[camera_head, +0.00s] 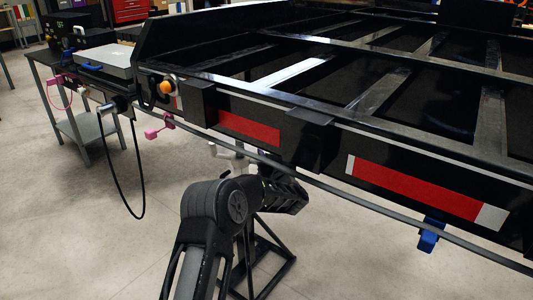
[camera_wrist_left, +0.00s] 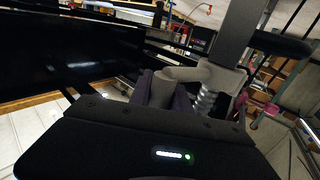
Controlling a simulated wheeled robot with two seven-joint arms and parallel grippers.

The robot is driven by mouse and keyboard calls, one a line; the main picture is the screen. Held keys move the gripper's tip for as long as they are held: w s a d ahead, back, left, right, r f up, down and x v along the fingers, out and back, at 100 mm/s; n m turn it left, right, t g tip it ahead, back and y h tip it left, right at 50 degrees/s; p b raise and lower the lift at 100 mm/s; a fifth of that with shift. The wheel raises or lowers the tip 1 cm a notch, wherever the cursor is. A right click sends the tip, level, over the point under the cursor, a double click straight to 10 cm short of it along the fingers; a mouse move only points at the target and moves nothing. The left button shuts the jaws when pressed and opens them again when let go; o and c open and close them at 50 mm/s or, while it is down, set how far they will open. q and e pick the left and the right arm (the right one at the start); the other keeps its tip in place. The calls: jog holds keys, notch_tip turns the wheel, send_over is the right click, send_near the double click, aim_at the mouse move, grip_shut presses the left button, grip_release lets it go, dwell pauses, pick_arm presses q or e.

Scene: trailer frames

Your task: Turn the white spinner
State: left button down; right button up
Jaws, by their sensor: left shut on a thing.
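The white spinner (camera_wrist_left: 217,80) shows in the left wrist view as a pale grey-white piece with a sideways arm and a ribbed, screw-like part below, beside a dark upright bar. My left gripper (camera_wrist_left: 165,90) is shut on the end of its sideways arm. In the head view, part of the white spinner (camera_head: 240,160) shows under the trailer's long rail, above and behind my left arm. The left fingertips are hidden there by my arm and the trailer frame. My right gripper is in neither view.
The black trailer frame (camera_head: 290,98) with red-and-white reflective strips fills the upper right. A thin rail runs along its edge, with a pink clamp (camera_head: 160,126) and a blue clamp (camera_head: 431,235). A grey table (camera_head: 85,127) stands at left; a black cable hangs nearby. Floor is clear at lower left.

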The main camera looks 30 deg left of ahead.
pick_arm(q)
jog(key=c, duration=1.2)
grip_release()
jog(key=shift+s+d, duration=0.1)
jog(key=p+v, duration=0.2)
jog(key=v, duration=0.5)
jog(key=shift+s+d, duration=0.2)
